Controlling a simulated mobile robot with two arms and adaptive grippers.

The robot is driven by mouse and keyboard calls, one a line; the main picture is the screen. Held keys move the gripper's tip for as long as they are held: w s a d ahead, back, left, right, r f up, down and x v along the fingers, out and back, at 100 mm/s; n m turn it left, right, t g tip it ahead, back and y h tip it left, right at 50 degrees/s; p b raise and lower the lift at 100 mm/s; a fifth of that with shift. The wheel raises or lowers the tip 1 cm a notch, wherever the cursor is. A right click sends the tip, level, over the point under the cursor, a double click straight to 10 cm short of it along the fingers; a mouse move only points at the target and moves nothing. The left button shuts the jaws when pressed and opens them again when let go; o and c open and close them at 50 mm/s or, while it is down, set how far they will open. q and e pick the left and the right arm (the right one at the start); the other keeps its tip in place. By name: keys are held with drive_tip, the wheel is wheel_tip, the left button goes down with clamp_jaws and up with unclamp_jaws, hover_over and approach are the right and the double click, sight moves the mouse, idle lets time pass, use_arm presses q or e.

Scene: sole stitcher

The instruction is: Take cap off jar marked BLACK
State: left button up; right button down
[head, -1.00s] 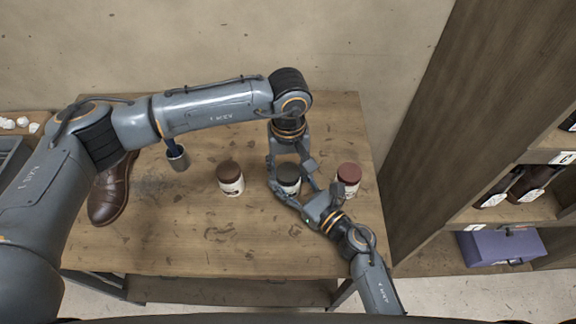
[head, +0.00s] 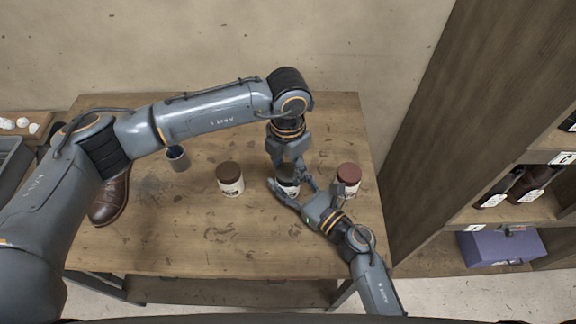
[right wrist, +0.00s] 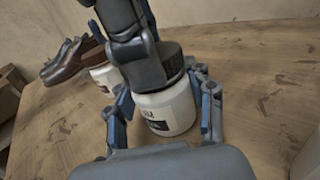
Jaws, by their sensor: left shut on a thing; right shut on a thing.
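The jar with the dark cap (head: 287,187) stands on the table between two other jars, partly hidden by my grippers. In the right wrist view its white body (right wrist: 168,109) carries a label too small to read, and its black cap (right wrist: 172,62) is on top. My right gripper (head: 288,190) is shut around the jar's body from the near side. My left gripper (head: 289,172) comes down from above and is shut on the cap. The cap appears seated on the jar.
A brown-capped jar (head: 230,179) stands to the left and a reddish-capped jar (head: 348,179) to the right. A brown shoe (head: 110,198) and a metal cup (head: 178,158) are farther left. The front of the table (head: 200,245) is clear.

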use_arm(q)
drive_tip(key=n, duration=0.8)
drive_tip(key=shift+n, duration=0.4)
drive_tip(key=n, duration=0.9)
drive_tip(key=shift+w+a+r+n, duration=0.1)
drive_tip(key=shift+n, duration=0.2)
drive_tip(key=shift+r, duration=0.15)
drive_tip(key=shift+r, duration=0.95)
